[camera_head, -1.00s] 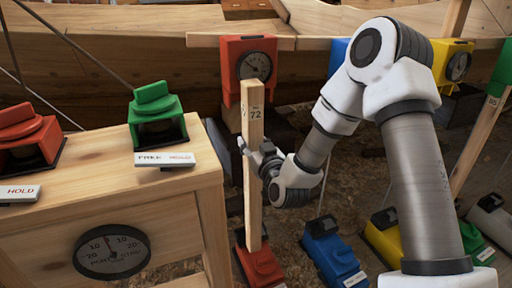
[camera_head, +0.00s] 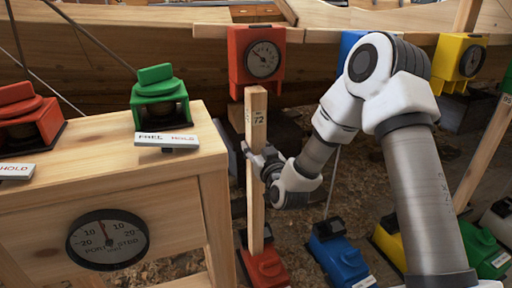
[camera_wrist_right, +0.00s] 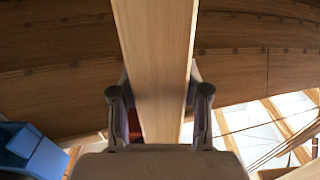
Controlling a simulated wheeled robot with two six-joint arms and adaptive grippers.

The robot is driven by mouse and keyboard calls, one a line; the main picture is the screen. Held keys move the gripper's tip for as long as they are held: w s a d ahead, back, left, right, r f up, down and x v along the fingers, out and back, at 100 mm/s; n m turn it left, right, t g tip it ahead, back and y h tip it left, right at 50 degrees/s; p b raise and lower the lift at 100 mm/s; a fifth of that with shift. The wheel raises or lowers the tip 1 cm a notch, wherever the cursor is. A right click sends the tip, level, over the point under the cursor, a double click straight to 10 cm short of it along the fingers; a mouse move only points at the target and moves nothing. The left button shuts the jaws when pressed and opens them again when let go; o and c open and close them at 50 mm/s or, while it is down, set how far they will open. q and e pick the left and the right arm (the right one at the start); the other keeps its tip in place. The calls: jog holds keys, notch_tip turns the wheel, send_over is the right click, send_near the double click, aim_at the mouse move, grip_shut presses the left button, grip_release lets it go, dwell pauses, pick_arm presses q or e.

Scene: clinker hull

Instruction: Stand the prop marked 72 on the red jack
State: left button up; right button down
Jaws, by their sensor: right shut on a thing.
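The prop marked 72 (camera_head: 256,190) is a pale wooden post, upright in the head view. Its lower end is at the red jack (camera_head: 264,268) on the ground; I cannot tell whether it bears on the jack or hangs just above. Its top is just below the red gauge box (camera_head: 256,60) on the hull. My right gripper (camera_head: 262,162) is shut on the prop at about mid-height. In the right wrist view the prop (camera_wrist_right: 157,60) runs between both fingers (camera_wrist_right: 160,100). My left gripper is not in view.
A wooden bench (camera_head: 100,186) with red and green switches (camera_head: 158,95) and a dial (camera_head: 107,240) stands at the left. A blue jack (camera_head: 338,256) is right of the red one. Another prop (camera_head: 484,150) leans at the far right. The hull (camera_head: 120,55) spans the back.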

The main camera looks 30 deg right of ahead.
jog(key=shift+w+f+b, duration=0.15)
jog(key=shift+f+b, duration=0.15)
jog(key=shift+f, duration=0.25)
jog(key=shift+x, duration=0.95)
jog(key=x, duration=0.5)
jog(key=shift+w+d+p, duration=0.2)
jog(key=shift+w+p, duration=0.1)
jog(key=shift+w, duration=0.1)
jog(key=shift+f, duration=0.35)
jog(key=shift+w, duration=0.15)
jog(key=shift+c, duration=2.3)
grip_release()
